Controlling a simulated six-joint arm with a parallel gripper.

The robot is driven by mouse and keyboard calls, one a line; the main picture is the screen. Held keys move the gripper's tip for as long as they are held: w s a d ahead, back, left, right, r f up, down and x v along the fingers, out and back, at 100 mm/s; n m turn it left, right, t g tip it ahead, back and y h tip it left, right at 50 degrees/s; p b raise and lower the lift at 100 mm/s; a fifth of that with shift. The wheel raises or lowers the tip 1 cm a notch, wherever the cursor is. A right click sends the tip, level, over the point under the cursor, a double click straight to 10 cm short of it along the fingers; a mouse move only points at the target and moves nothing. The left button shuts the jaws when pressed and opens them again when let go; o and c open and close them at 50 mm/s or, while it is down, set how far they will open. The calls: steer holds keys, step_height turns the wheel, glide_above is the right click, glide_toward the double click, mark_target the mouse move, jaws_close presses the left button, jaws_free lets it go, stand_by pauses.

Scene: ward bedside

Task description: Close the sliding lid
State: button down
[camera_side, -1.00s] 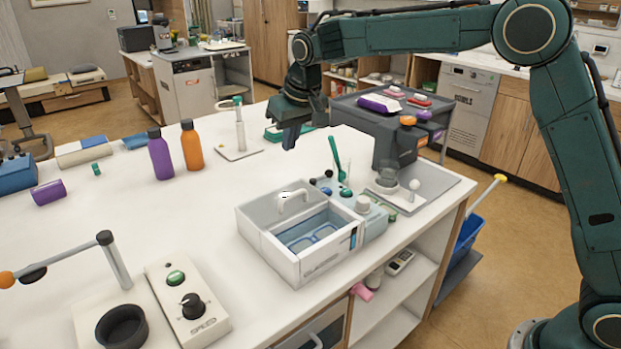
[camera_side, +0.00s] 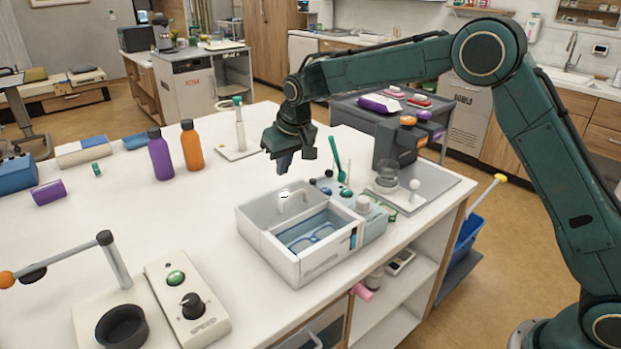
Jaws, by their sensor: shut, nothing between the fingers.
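The white box (camera_side: 298,268) stands on the white counter near its front right edge. Its sliding lid (camera_side: 268,214) with an arched handle (camera_side: 288,198) covers the back left part of the box. The front right part is open and shows a blue inside with a pair of glasses (camera_side: 314,236). My gripper (camera_side: 283,168) is shut and empty, pointing down above the counter, behind and above the handle. It does not touch the lid.
A dark dispenser (camera_side: 396,143) is further right. Purple (camera_side: 160,155) and orange (camera_side: 191,146) bottles stand to the left.

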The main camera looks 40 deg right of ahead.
mark_target(293, 204)
steer(key=shift+x, duration=1.2)
steer(key=shift+s+f, duration=0.2)
steer(key=shift+s, duration=0.8)
steer(key=shift+s+f, duration=0.15)
steer(key=shift+s, duration=0.8)
steer(key=shift+s, duration=0.1)
steer(key=s, duration=1.1)
steer(key=shift+s+f, duration=0.1)
steer(key=shift+s, duration=0.05)
